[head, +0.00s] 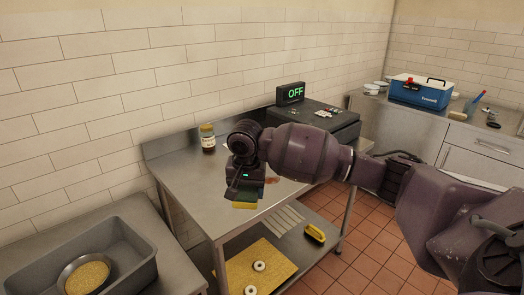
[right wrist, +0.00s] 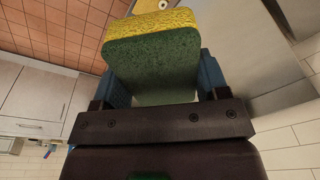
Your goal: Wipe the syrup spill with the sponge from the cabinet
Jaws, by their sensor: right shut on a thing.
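My right gripper (head: 244,194) is shut on the sponge (head: 244,205), which has a green side and a yellow side. It holds the sponge over the front part of the steel table (head: 188,181). In the right wrist view the sponge (right wrist: 152,50) sits between the blue fingers. I cannot tell whether the sponge touches the tabletop. A reddish-brown patch (head: 272,180), perhaps the syrup spill, shows just right of the gripper and is partly hidden by my arm. The cabinet (head: 480,160) stands at the right. My left gripper is not in view.
A jar (head: 208,138) stands at the table's back. A dark appliance (head: 335,124) with an OFF display (head: 291,94) is at the table's far end. The lower shelf holds a yellow board (head: 238,272) with white rings. A grey basin (head: 135,255) is at lower left. A blue cooler (head: 420,92) sits on the right counter.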

